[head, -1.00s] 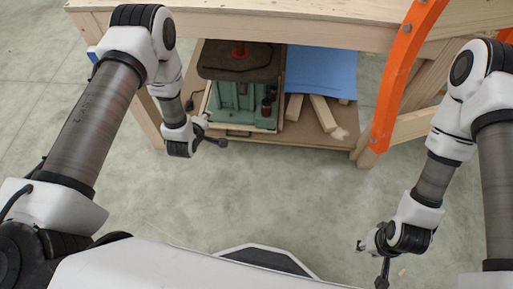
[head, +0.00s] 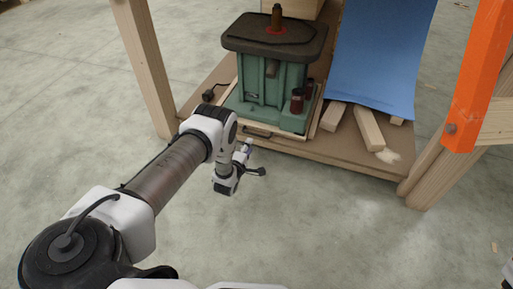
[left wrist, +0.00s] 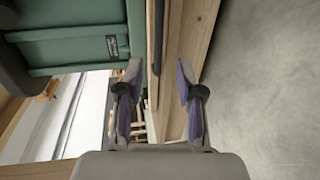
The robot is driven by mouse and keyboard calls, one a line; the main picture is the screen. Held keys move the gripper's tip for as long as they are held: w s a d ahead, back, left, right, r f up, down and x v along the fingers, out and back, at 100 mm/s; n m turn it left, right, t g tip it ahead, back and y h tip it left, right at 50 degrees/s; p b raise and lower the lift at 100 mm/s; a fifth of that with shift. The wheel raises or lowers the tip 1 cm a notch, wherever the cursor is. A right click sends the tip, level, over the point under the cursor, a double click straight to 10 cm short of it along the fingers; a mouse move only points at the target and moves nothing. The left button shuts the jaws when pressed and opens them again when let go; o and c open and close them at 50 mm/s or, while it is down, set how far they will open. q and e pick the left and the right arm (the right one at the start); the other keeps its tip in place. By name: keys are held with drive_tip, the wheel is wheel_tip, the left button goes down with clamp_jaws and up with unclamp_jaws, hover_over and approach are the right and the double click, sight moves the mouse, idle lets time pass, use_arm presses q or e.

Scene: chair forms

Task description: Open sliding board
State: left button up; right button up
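The sliding board (head: 287,142) is a light wooden board on the lower shelf, under a green machine (head: 268,75) with a dark top. Its dark bar handle (head: 257,131) is on the front edge. My left gripper (head: 252,160) is just in front of the handle. In the left wrist view my left gripper (left wrist: 158,78) is open, with its purple-padded fingers apart. There the dark handle (left wrist: 158,35) runs upright, in line with the gap between the fingers, and nothing is gripped. My right gripper is out of view.
A blue sheet (head: 378,55) and wooden blocks (head: 367,128) lie right of the machine on the shelf (head: 350,160). A wooden leg (head: 145,65) stands left. An orange beam (head: 475,75) stands right. The concrete floor in front is clear.

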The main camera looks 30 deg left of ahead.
sight(255, 135)
use_arm(q)
drive_tip(key=b+x, duration=0.4)
drive_tip(key=x, duration=0.2)
drive_tip(key=shift+f, duration=0.2)
drive_tip(key=shift+w+a+r, duration=0.1)
drive_tip(key=shift+w+r, duration=0.05)
drive_tip(key=shift+w, duration=0.35)
clamp_jaws()
